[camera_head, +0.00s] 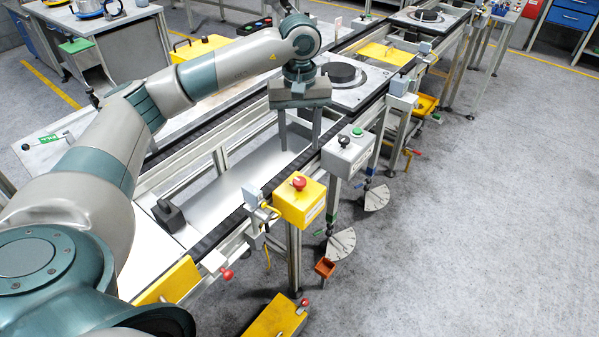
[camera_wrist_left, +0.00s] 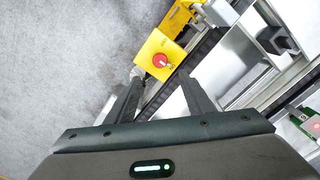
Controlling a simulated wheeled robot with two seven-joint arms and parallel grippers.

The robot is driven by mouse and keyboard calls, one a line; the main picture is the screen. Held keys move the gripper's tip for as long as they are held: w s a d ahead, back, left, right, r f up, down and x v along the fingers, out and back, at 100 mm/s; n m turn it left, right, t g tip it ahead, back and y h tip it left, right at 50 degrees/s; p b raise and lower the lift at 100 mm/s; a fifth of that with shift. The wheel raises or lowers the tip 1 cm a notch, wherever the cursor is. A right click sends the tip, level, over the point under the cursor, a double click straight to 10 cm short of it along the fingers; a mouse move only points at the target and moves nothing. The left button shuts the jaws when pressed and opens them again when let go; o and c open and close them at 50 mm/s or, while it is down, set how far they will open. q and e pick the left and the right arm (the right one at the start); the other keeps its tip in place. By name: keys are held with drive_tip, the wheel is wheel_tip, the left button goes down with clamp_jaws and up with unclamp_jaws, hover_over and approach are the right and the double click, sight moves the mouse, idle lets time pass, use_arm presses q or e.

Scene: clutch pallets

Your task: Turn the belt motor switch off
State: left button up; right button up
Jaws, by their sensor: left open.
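A grey control box (camera_head: 348,154) with a black knob (camera_head: 344,142) and a green button (camera_head: 357,132) is mounted on the near rail of the conveyor. It appears to be the belt motor switch; the knob's setting is too small to read. My left gripper (camera_head: 299,144) points down over the conveyor, just left of this box, open and empty. In the left wrist view its two fingers (camera_wrist_left: 160,82) are spread apart, and I cannot make out the knob there. My right gripper is not in view.
A yellow box (camera_head: 304,207) with a red mushroom button (camera_head: 299,183) stands on the same rail, nearer; it also shows in the left wrist view (camera_wrist_left: 151,48). A pallet with a dark round part (camera_head: 342,74) sits on the conveyor beyond my gripper. The floor at right is clear.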

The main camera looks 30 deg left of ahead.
sight(299, 180)
use_arm(q)
wheel_tip(299, 180, down, 11)
drive_tip(key=p, duration=0.4)
drive_tip(key=shift+f, duration=0.8)
drive_tip(key=c, duration=1)
